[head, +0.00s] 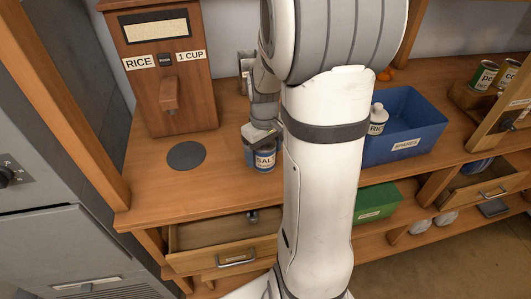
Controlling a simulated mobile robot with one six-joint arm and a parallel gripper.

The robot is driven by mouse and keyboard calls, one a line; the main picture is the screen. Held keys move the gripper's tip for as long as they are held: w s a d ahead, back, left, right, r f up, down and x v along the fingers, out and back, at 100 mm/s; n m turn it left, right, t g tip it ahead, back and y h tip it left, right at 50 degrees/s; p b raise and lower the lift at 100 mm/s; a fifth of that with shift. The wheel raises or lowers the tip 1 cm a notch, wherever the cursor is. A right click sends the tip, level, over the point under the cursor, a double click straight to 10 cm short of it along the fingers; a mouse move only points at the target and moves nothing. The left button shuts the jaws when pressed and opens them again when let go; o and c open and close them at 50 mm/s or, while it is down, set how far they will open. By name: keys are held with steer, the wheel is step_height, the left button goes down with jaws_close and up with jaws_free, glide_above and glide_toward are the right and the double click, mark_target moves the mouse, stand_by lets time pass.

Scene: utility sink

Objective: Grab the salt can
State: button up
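The salt can (265,161) is a small blue and white can labelled "SALT". It shows in the head view on the wooden counter, left of my white arm, and looks upright. My gripper (262,142) is right at the top of the can, with its dark fingers overlapping the can's upper part. The fingertips are small and partly hidden, so I cannot tell whether they grip the can or are just around it. The can's top is mostly hidden by my gripper.
A wooden rice dispenser (170,75) and a dark round disc (186,155) are to the left. A blue bin (405,128) and a white bottle (377,119) are right of my arm. Below the counter are an open drawer (225,243) and a green box (377,202).

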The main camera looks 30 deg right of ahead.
steer(key=c, duration=1.1)
